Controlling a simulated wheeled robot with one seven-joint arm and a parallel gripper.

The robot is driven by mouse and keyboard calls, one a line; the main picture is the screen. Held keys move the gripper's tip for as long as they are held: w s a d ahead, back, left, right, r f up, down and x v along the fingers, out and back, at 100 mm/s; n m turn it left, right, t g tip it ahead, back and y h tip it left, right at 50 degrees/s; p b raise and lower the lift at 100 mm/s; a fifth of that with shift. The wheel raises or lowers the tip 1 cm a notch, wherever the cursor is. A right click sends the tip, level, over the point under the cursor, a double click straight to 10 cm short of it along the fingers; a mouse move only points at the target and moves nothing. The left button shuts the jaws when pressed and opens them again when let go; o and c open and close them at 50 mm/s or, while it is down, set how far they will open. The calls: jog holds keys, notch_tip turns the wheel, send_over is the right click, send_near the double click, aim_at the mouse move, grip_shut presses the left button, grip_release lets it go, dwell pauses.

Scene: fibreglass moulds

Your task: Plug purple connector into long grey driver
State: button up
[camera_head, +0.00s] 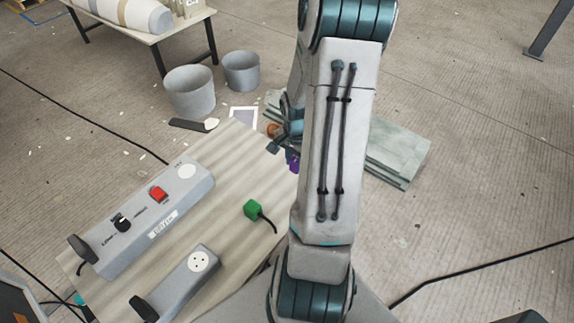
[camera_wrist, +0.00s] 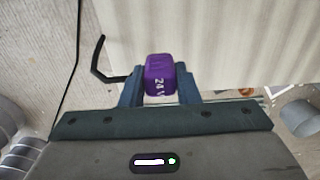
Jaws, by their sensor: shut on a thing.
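The purple connector (camera_wrist: 159,72) is clamped between the two fingers of my gripper (camera_wrist: 160,92) in the wrist view, its "24 V" marking facing the camera. A black cable leaves its left side. In the head view only part of the purple connector (camera_head: 294,164) shows, at the table's right edge beside my gripper (camera_head: 287,148), mostly hidden by my arm. The long grey driver (camera_head: 150,215) lies on the left of the table, with a red switch, a black knob and a round white socket (camera_head: 187,171) at its far right end. The connector is well apart from it.
A shorter grey driver (camera_head: 178,285) with a round white socket lies nearer. A green connector (camera_head: 252,210) with a black cable sits on the wooden table (camera_head: 225,170). Two grey buckets (camera_head: 190,92) stand on the floor beyond. The table between the long driver and green connector is clear.

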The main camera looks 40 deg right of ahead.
jog(key=s+d+r, duration=0.5)
jog(key=s, duration=0.2)
jog(key=shift+s+r, duration=0.25)
jog(key=shift+s, duration=0.15)
